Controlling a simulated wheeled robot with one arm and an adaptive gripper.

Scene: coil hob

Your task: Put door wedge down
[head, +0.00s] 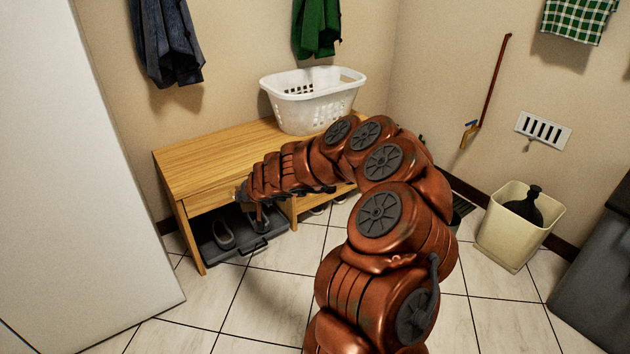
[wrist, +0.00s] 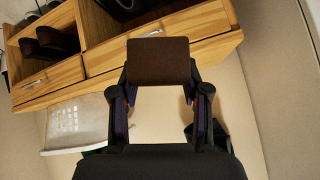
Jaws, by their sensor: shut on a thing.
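The door wedge (wrist: 159,61) shows in the wrist view as a dark brown, flat-faced block. My gripper (wrist: 160,84) is shut on it, with one finger at each side. The wedge is in front of the wooden bench (wrist: 105,57) in that view and appears held clear of it, though the exact gap cannot be told. In the head view my gripper (head: 243,191) is small, by the front of the bench (head: 205,158) toward its left end. I cannot make out the wedge there.
A white laundry basket (head: 312,103) stands on the bench's right part; the bench top left of it is bare. Shoes (head: 223,233) sit on a dark tray (head: 240,243) below. A cream bin (head: 512,230) holds a dark bottle. The tiled floor in front is clear.

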